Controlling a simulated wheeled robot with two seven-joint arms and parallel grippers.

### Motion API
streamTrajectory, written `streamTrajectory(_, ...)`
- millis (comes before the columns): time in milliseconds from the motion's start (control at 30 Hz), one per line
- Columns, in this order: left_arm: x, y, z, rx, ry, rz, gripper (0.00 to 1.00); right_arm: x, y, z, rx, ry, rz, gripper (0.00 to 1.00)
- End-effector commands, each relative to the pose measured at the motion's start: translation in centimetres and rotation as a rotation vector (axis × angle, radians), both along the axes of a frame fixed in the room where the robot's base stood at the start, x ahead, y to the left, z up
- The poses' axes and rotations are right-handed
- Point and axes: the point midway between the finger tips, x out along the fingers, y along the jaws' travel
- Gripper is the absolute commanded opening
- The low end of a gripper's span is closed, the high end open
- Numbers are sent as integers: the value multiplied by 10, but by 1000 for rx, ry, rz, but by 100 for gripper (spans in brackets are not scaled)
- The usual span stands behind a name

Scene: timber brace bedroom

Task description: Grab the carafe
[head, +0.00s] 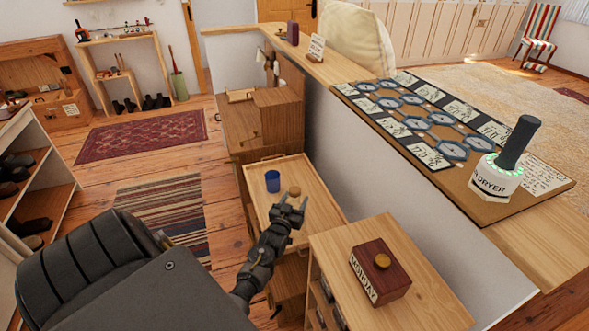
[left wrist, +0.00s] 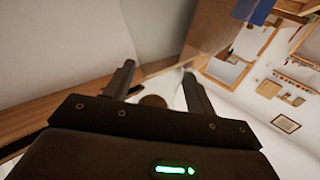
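In the left wrist view a round brown piece (left wrist: 152,101) lies between the two fingers of my left gripper (left wrist: 156,82), partly hidden by the gripper body. A blue cup (head: 272,181) stands on the tray to the left of the brown piece. My right gripper is out of view.
A dark red box (head: 380,272) with a round knob sits on the cabinet (head: 425,265) at the right. A long ledge (head: 350,72) carries a board (head: 400,125) with hexagonal pieces and a white dryer stand (head: 495,180). The white wall below the ledge rises close beside the tray.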

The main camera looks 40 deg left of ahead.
Motion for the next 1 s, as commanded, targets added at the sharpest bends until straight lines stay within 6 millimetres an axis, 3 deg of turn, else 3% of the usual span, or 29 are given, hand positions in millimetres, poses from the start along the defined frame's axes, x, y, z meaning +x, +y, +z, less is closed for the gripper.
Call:
streamTrajectory(67, 0, 0, 0, 0, 0, 0, 44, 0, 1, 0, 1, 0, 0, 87)
streamTrajectory(400, 0, 0, 0, 0, 1, 0, 0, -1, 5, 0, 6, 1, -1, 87)
streamTrajectory(1000, 0, 0, 3, 2, -4, 0, 0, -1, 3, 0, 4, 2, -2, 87)
